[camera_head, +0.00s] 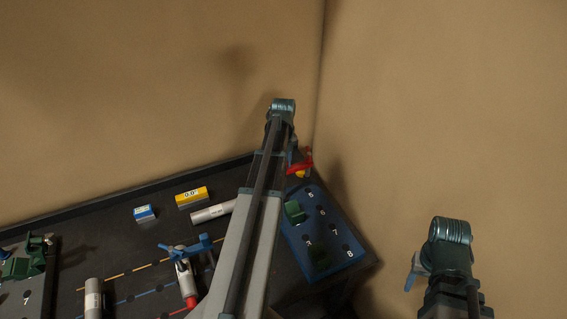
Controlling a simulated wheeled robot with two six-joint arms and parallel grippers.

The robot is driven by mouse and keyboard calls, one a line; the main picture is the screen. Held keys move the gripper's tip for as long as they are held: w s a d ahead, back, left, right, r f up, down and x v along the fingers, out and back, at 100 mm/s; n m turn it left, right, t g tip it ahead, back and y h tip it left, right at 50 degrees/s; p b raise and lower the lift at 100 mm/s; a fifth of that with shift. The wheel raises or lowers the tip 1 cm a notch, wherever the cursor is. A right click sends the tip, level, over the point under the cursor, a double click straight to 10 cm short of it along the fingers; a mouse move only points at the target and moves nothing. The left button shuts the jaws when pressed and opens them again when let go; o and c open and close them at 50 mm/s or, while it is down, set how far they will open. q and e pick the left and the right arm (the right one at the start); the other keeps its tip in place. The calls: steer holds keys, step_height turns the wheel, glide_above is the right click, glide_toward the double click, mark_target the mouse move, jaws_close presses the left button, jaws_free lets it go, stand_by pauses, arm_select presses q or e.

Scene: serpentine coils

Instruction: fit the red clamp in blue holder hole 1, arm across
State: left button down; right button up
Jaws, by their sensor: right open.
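The red clamp (303,162) shows partly behind my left arm, at the far end of the blue holder. A small yellow part shows just under it. The blue holder (345,240) is a numbered board with holes at the table's right end, and a green clamp (293,211) sits in it. My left arm crosses the holder's left side, hiding some of it. My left gripper (292,154) is mostly hidden behind that arm near the red clamp; whether it grips it cannot be told. My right gripper (414,270) is open, at the right, off the table and away from the clamp.
A blue clamp (187,248) stands on a white and red tube. A yellow block (191,197), a blue-white block (144,213) and a grey cylinder (212,212) lie at the back. Green clamps (22,264) are at the left. Walls rise close behind the table.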

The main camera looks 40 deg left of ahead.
arm_select(q)
steer(key=shift+d, duration=0.1)
steer(key=c, duration=0.5)
jaws_free()
steer(key=shift+f, duration=0.15)
step_height(320, 180, up, 12)
steer(key=p, duration=1.2)
